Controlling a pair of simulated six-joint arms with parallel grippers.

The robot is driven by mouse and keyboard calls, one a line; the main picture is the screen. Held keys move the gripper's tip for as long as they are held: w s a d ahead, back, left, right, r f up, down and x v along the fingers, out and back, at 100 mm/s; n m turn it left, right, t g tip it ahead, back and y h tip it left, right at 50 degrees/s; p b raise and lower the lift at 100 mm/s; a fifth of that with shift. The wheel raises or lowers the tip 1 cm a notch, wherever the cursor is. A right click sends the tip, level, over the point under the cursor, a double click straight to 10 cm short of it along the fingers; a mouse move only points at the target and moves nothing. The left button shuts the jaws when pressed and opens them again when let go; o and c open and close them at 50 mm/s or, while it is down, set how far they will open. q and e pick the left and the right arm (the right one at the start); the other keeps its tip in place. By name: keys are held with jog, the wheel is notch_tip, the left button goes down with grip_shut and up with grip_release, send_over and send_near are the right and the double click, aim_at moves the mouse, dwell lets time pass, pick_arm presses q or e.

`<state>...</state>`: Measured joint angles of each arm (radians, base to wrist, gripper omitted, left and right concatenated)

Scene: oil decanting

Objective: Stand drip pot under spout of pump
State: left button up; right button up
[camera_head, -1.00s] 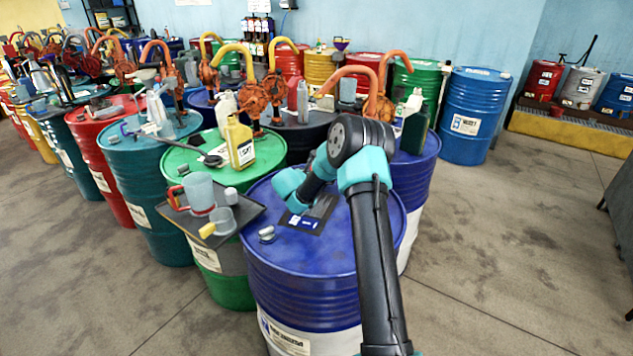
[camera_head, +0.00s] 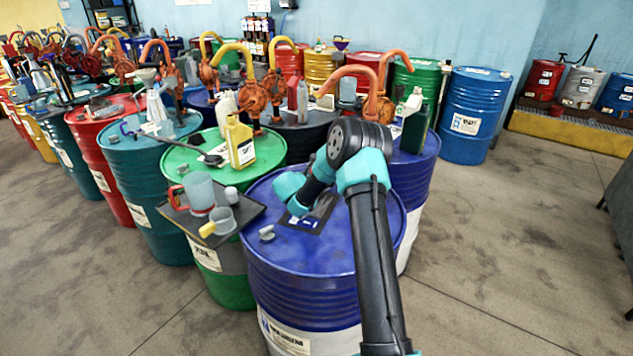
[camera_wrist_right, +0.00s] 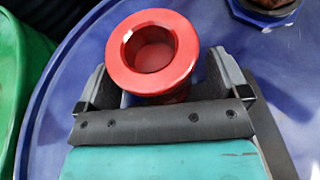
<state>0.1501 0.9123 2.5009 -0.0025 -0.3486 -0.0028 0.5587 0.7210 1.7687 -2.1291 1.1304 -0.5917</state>
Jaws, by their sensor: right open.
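A red round pot (camera_wrist_right: 152,50) with a flared rim, seemingly the drip pot, shows in the right wrist view. It stands over the blue drum top between the two fingers of my right gripper (camera_wrist_right: 165,82). The fingers are apart, one on each side of it; I cannot tell whether they touch it. In the head view the right gripper (camera_head: 297,205) is low over the front blue drum, and the red pot is hidden by my arm. The orange pump (camera_head: 372,82) rises behind my arm, with its curved spout reaching left. My left gripper is not in view.
A yellow bottle (camera_head: 240,143) stands on the green drum.

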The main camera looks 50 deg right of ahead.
jog(key=shift+a+r, duration=0.15)
jog(key=shift+r, duration=0.05)
jog(key=v, duration=1.1)
jog(key=shift+a, duration=0.15)
jog(key=shift+a+r, duration=0.1)
jog(key=shift+a, duration=0.1)
